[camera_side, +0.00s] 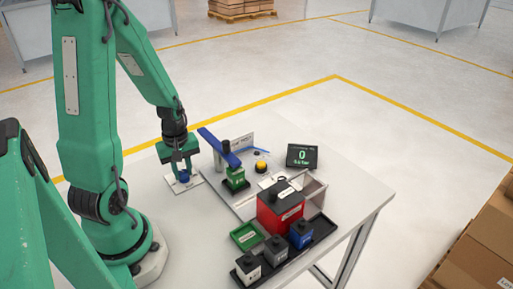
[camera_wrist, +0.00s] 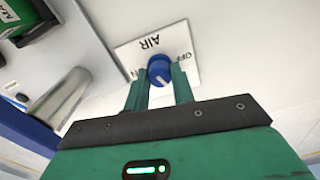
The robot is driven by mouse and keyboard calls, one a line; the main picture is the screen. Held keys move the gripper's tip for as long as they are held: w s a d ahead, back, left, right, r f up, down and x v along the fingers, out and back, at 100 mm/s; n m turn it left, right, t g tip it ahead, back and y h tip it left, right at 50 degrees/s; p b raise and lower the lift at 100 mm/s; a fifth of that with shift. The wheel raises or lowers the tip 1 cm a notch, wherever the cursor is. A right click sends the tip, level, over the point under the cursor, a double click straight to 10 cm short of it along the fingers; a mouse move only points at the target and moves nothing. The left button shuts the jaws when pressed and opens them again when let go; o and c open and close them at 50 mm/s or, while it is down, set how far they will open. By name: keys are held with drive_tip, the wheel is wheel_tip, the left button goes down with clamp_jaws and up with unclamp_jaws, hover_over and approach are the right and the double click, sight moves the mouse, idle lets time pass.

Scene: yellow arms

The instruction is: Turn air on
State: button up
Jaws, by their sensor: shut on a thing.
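A blue round knob (camera_wrist: 158,66) sits on a white plate (camera_wrist: 190,42) marked AIR, with OFF at one side; the marking opposite is mostly hidden by a finger. In the wrist view my gripper (camera_wrist: 159,77) has one finger on each side of the knob, shut on it. In the side view my gripper (camera_side: 184,173) points down over the plate (camera_side: 178,187) at the table's left part, and the blue knob (camera_side: 185,178) shows between the fingers. I cannot tell which marking the knob points at.
A display (camera_side: 302,156) reads 0 and what looks like 0.0 bar. A green device with a blue lever (camera_side: 218,147) stands close right of my gripper. A yellow button (camera_side: 261,167), a red box (camera_side: 281,209) and small bins lie further right.

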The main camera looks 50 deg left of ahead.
sight(183, 171)
drive_tip(key=m, duration=1.3)
drive_tip(key=shift+m, duration=0.3)
idle(0.3)
drive_tip(key=o, duration=1)
drive_tip(key=shift+r, duration=0.2)
drive_tip(key=shift+r, duration=3.75)
drive_tip(key=shift+w+d+r, duration=0.1)
drive_tip(key=d+r+m+t, duration=0.1)
drive_tip(key=d+r+t, duration=0.1)
drive_tip(key=d+r, duration=0.3)
drive_tip(key=d+r+m+t, duration=0.1)
drive_tip(key=d+r, duration=0.4)
drive_tip(key=d, duration=0.1)
drive_tip(key=d+r+t, duration=0.2)
drive_tip(key=d+r, duration=0.3)
drive_tip(key=d, duration=0.1)
drive_tip(key=shift+r+m+t, duration=0.1)
drive_tip(key=shift+m+t, duration=0.2)
drive_tip(key=shift+m, duration=0.1)
